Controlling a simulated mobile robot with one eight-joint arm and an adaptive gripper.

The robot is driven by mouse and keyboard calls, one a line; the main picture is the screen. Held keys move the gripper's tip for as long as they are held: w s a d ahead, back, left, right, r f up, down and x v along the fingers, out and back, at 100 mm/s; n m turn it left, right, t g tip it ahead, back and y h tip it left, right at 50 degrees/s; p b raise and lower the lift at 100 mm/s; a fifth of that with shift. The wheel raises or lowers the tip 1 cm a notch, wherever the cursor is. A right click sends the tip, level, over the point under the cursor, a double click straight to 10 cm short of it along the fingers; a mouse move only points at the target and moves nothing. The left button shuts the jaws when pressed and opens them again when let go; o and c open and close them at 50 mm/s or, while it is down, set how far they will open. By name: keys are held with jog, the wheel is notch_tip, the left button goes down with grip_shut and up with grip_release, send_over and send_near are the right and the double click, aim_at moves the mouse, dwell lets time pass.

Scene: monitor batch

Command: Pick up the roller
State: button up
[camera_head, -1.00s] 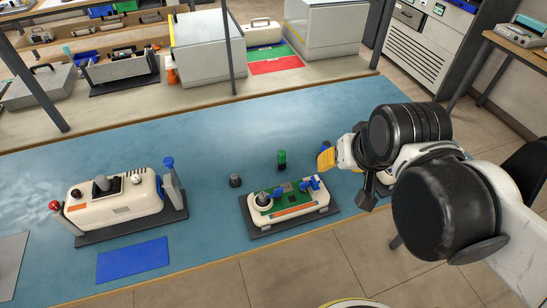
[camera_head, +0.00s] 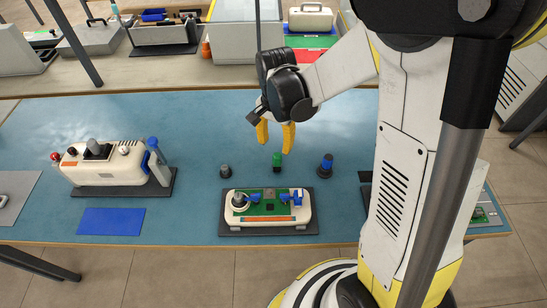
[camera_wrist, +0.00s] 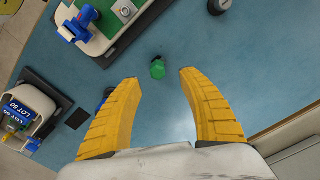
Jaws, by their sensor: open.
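A small green upright cylinder (camera_head: 277,161) stands on the blue table, behind the white fixture with a green board (camera_head: 268,222). A dark grey short peg (camera_head: 225,171) stands to its left and a blue-topped dark peg (camera_head: 326,166) to its right. No label shows which one is the roller. My gripper (camera_head: 275,147) is open and empty, pointing down above and just behind the green cylinder. In the wrist view, the green cylinder (camera_wrist: 158,68) shows between and just beyond the spread yellow fingertips (camera_wrist: 159,77), with no contact visible.
A white device with a red knob (camera_head: 110,165) stands at left on a dark base. A blue mat (camera_head: 111,221) lies in front of it. Bins and cases fill the shelf behind. My arm hides part of the table's right side. Open blue surface surrounds the pegs.

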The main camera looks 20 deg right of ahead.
aim_at(277, 155)
jog(key=f+b, duration=0.1)
jog(key=f, duration=0.1)
jog(key=f+b, duration=0.1)
jog(key=f, duration=0.2)
jog(key=f+b, duration=0.1)
jog(key=f, duration=0.1)
jog(key=shift+d+f, duration=0.35)
jog(key=shift+r, duration=0.1)
grip_shut()
